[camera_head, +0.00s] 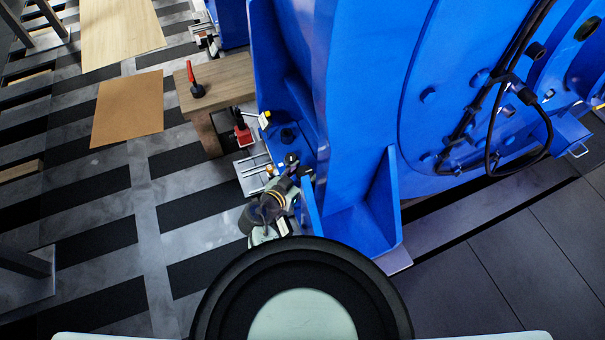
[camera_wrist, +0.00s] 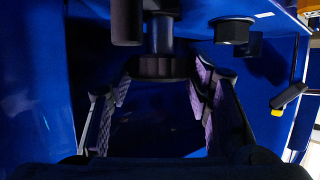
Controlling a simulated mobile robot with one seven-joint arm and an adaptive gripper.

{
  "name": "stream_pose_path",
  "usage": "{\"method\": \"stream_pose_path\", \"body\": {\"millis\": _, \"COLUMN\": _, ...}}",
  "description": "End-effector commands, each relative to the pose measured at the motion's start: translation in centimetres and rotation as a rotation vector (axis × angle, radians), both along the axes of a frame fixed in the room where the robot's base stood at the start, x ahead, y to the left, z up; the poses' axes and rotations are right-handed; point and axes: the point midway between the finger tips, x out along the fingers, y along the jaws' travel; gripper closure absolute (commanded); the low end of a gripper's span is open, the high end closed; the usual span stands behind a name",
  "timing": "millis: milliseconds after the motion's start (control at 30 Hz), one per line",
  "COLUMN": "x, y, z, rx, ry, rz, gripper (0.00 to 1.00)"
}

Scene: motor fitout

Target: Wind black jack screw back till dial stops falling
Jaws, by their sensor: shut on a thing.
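In the wrist view, the black jack screw (camera_wrist: 162,38) shows its shank and a wide knurled-looking head at its end. The two ribbed pads of my gripper (camera_wrist: 163,80) stand on either side of that head, shut on it. In the camera_head view, my gripper (camera_head: 290,182) is low beside the blue motor's foot, and I cannot make out the screw there. A small yellow-and-white part (camera_head: 264,119), possibly the dial, sits by a red block at the motor's edge. No dial reading is legible.
The big blue motor (camera_head: 350,70) fills the right side, with black cables (camera_head: 500,80). A wooden bench (camera_head: 225,80) with a red-handled tool (camera_head: 194,82) stands left of it. A black bolt head (camera_wrist: 234,30) is close right of the screw.

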Motion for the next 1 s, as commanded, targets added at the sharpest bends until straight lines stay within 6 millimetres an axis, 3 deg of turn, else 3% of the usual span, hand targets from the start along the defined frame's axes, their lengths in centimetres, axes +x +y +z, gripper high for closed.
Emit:
{"method": "stream_pose_path", "body": {"millis": 700, "x": 0.02, "y": -0.27, "z": 0.11, "rx": -0.001, "ry": -0.003, "rz": 0.138, "gripper": 0.82}}
{"method": "stream_pose_path", "body": {"millis": 733, "x": 0.02, "y": -0.27, "z": 0.11, "rx": -0.002, "ry": -0.003, "rz": 0.139, "gripper": 0.53}}
{"method": "stream_pose_path", "body": {"millis": 833, "x": 0.01, "y": -0.26, "z": 0.1, "rx": -0.002, "ry": -0.003, "rz": 0.139, "gripper": 0.46}}
{"method": "stream_pose_path", "body": {"millis": 1000, "x": -0.03, "y": -0.22, "z": 0.06, "rx": -0.001, "ry": -0.002, "rz": 0.139, "gripper": 0.46}}
